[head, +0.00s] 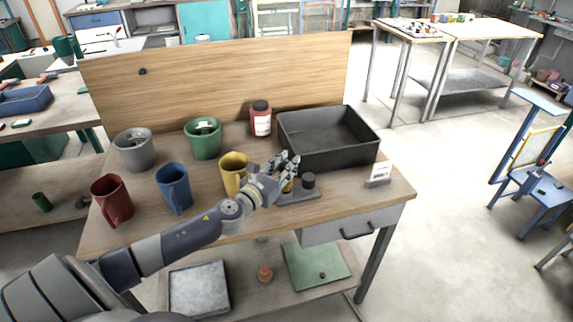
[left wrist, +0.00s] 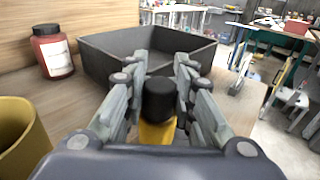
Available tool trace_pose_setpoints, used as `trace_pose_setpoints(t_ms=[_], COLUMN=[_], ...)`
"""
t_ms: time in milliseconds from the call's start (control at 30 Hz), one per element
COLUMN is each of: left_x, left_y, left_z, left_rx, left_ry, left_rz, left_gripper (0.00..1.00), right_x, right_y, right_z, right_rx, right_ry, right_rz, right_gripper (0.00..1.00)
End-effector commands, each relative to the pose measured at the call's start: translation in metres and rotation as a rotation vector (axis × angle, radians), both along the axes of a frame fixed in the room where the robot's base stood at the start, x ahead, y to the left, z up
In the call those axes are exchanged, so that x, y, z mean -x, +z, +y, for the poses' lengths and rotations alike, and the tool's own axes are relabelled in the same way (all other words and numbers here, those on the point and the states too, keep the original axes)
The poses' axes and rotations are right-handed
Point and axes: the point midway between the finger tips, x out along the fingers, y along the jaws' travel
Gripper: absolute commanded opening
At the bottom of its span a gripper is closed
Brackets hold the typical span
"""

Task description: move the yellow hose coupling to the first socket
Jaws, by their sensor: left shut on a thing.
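The yellow hose coupling (head: 288,186) is between the fingers of my left gripper (head: 287,166), over the left part of a small dark grey base (head: 300,197) on the workbench. The gripper is shut on it. In the left wrist view, the yellow coupling (left wrist: 157,133) shows low between the fingers, with a black cylinder (left wrist: 160,98) just beyond it. In the head view, that black cylinder (head: 308,181) stands on the base, right of the yellow coupling. My fingers and arm hide part of the base, so I cannot tell whether the coupling sits in a socket.
A large black tray (head: 330,158) is behind the base. A yellow mug (head: 234,172) stands close left of my gripper. Blue (head: 173,188), red (head: 111,200), green (head: 203,138) and grey (head: 134,150) mugs are farther left. A red jar (head: 260,119) and white card (head: 380,171) stand nearby.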

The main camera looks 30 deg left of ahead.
Motion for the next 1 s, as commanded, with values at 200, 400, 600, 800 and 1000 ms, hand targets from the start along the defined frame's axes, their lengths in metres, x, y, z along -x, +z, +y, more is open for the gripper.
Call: trace_pose_setpoints(t_ms=[200, 400, 600, 800, 1000], left_x=[0.0, 0.0, 0.0, 0.0, 0.0], left_y=[-0.006, -0.011, -0.016, -0.021, -0.022], left_z=[0.0, 0.0, 0.0, 0.0, 0.0], left_rx=[0.0, 0.0, 0.0, 0.001, 0.0], left_ry=[0.0, 0.0, 0.0, 0.0, 0.0], left_rz=[-0.001, -0.001, -0.001, 0.0, -0.001], left_gripper=[0.0, 0.0, 0.0, 0.0, 0.46], right_x=[0.0, 0.0, 0.0, 0.0, 0.0], right_y=[-0.006, -0.011, -0.015, -0.019, -0.02], right_z=[0.0, 0.0, -0.001, -0.002, -0.003], right_rx=[0.0, 0.0, 0.001, 0.002, 0.003], right_ry=[0.0, 0.001, 0.001, 0.002, 0.002], right_rz=[0.0, 0.0, 0.001, 0.001, 0.0], right_gripper=[0.0, 0.0, 0.0, 0.0, 0.0])
